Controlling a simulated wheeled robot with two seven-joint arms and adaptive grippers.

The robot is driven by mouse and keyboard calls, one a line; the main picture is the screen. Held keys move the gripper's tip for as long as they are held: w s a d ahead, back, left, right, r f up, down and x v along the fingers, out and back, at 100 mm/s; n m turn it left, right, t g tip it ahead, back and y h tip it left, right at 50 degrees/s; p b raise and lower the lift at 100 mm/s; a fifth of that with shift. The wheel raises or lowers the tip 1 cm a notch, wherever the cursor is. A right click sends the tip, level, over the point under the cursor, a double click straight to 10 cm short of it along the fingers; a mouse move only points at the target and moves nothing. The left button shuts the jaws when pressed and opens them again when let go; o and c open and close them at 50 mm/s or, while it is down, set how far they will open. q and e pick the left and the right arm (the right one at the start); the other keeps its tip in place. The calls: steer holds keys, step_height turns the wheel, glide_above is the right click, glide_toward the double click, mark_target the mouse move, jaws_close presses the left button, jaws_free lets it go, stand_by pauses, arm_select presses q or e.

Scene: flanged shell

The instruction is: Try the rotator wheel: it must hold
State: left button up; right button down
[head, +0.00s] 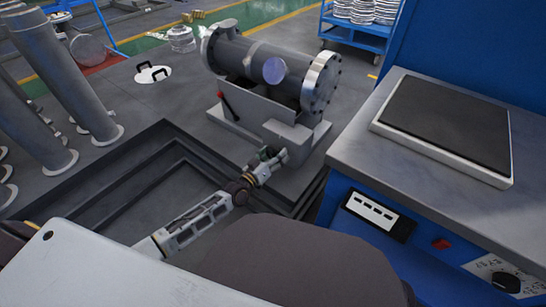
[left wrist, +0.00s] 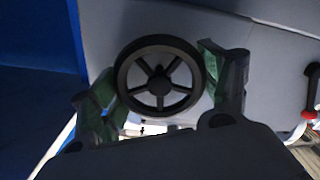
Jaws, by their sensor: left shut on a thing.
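The rotator wheel (left wrist: 159,86) is a dark, spoked handwheel with a round hub, seen face-on in the left wrist view. My left gripper (head: 272,157) is at the near side of the grey rotator stand (head: 291,139) in the head view. In the left wrist view its two greenish fingers stand on either side of the wheel's rim, shut on it. The flanged shell (head: 238,55), a grey cylinder with bolted end flanges, lies on the stand above. The wheel cannot be made out in the head view. My right gripper is not in view.
A blue bench (head: 360,150) with a dark-topped plate (head: 445,120) stands at the right. A sunken, dark-edged floor frame (head: 135,150) lies left of my left arm. Grey pipes (head: 62,65) stand at far left. A blue cart (head: 352,32) is behind.

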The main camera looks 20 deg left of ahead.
arm_select(q)
steer(key=shift+m+p, duration=0.6)
steer(key=shift+m, duration=0.2)
steer(key=o, duration=1.6)
steer(key=shift+s, duration=0.15)
steer(key=p+v, duration=0.4)
steer(key=v, duration=0.2)
steer(key=shift+s+a, duration=0.15)
steer(key=shift+s, duration=0.2)
